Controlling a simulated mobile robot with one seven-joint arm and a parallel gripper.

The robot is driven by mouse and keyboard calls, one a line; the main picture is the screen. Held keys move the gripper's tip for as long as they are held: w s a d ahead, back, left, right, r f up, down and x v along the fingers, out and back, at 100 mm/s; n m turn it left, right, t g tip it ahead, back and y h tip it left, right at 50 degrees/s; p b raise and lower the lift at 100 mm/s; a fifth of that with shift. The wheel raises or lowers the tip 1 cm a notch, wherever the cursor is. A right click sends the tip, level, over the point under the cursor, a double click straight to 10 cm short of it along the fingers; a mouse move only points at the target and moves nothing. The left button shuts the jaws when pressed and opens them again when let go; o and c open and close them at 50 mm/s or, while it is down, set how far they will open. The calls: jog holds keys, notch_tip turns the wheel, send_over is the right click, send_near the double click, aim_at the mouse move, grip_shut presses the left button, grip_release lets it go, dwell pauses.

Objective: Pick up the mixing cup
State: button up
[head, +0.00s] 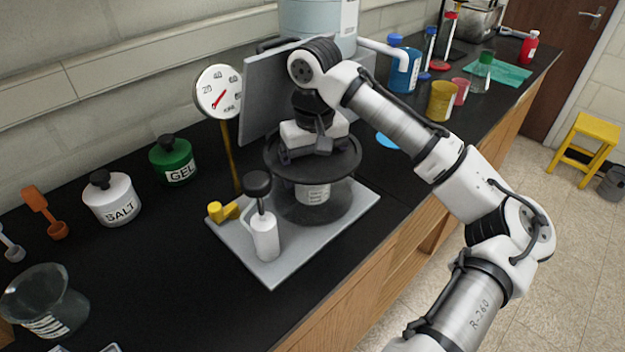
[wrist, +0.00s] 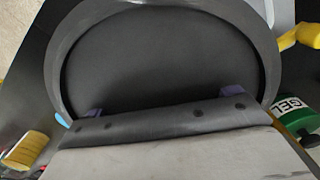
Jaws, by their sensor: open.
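A white labelled cup (head: 313,193) stands under the round dark plate (head: 345,168) of the extrusion frame. I take it as the mixing cup, but a yellow cup (head: 441,103) and a pink cup (head: 461,90) also stand farther back on the bench, so I cannot be sure. My gripper (head: 304,153) is open, pointing down just above the dark plate, with nothing visible between its fingers. The wrist view shows the dark plate (wrist: 165,55) filling the middle, with the fingertips (wrist: 163,100) spread apart in front of it. The white cup is hidden there.
The frame's grey base (head: 340,225) carries a white pump bottle (head: 265,238) and a yellow valve (head: 222,211). A gauge (head: 219,91) on a post and a grey upright panel (head: 265,95) stand close behind. GEL (head: 173,161) and SALT (head: 112,200) jars stand left.

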jog(key=shift+s+f+p, duration=0.2)
jog(key=shift+f+p, duration=0.4)
jog(key=shift+f, duration=1.65)
jog(key=c, duration=1)
